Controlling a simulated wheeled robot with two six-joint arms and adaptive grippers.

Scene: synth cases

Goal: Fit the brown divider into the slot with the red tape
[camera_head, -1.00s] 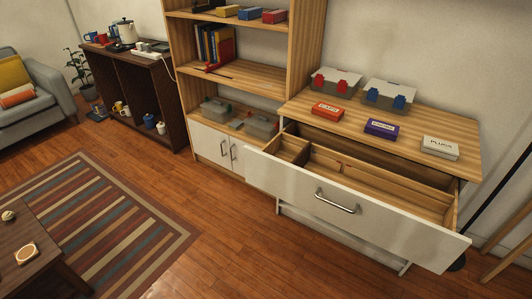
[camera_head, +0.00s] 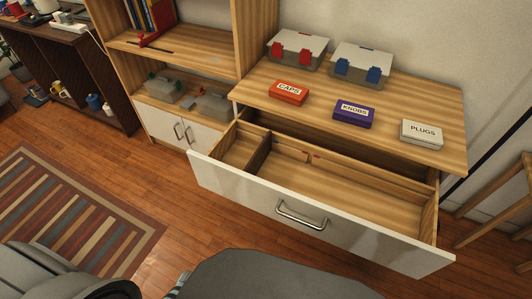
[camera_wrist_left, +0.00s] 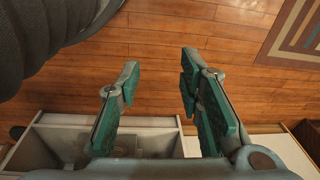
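The open drawer (camera_head: 320,219) has a white front with a metal handle. A brown divider (camera_head: 259,155) stands across it near the left end, closing off a small left compartment. Small red tape marks (camera_head: 317,156) show on the drawer's back inner wall, to the right of this divider. The large compartment there looks empty. My left gripper (camera_wrist_left: 160,72) is open and empty in the left wrist view, with teal finger pads above the floor. Neither gripper shows in the head view; only my grey arm parts show along its bottom edge.
Orange CAPS (camera_head: 289,92), purple KNOBS (camera_head: 354,113) and white PLUGS (camera_head: 422,133) boxes lie on the cabinet top. Two lidded bins (camera_head: 298,50) (camera_head: 362,65) stand behind them. A shelf unit (camera_head: 190,62) is left; a wooden stand (camera_head: 498,210) is right.

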